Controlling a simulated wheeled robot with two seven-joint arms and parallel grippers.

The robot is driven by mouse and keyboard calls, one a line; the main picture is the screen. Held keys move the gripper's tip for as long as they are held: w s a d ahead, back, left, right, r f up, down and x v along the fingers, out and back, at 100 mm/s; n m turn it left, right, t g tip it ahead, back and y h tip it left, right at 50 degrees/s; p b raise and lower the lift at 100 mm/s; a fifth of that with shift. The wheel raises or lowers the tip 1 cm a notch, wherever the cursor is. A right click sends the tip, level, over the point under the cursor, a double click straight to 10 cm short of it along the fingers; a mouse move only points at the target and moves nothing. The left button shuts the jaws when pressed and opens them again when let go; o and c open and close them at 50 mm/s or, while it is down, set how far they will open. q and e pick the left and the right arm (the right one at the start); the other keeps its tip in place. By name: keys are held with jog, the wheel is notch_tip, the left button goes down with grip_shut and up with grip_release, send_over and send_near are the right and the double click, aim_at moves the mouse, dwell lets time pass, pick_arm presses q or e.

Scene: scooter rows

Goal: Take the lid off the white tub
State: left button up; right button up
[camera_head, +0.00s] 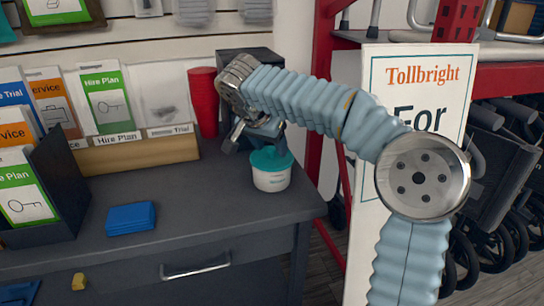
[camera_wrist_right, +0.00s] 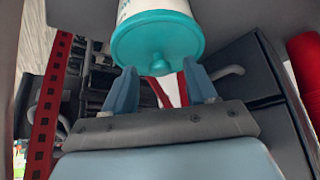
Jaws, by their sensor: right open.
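The white tub (camera_head: 271,181) stands upright near the right end of the dark counter. Its teal lid (camera_head: 268,159) is on top; in the right wrist view the lid (camera_wrist_right: 158,40) appears upside down, with a round knob (camera_wrist_right: 157,64) at its centre. My right gripper (camera_head: 254,130) is just above and slightly left of the lid in the head view. In the wrist view its two blue fingers (camera_wrist_right: 163,80) are spread, with the knob in line with the gap between them. Nothing is held. Whether the fingers reach beside the knob is unclear. My left gripper is not in view.
Red stacked cups (camera_head: 203,101) and a dark box (camera_head: 247,56) stand behind the gripper. A wooden brochure holder (camera_head: 138,154) is at the left, a blue pad (camera_head: 131,218) in front. The counter between pad and tub is clear. A Tollbright sign (camera_head: 422,82) stands right.

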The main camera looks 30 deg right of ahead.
jog(key=shift+d+f, duration=0.15)
jog(key=shift+f, duration=0.1)
grip_shut()
jog(key=shift+r, duration=0.1)
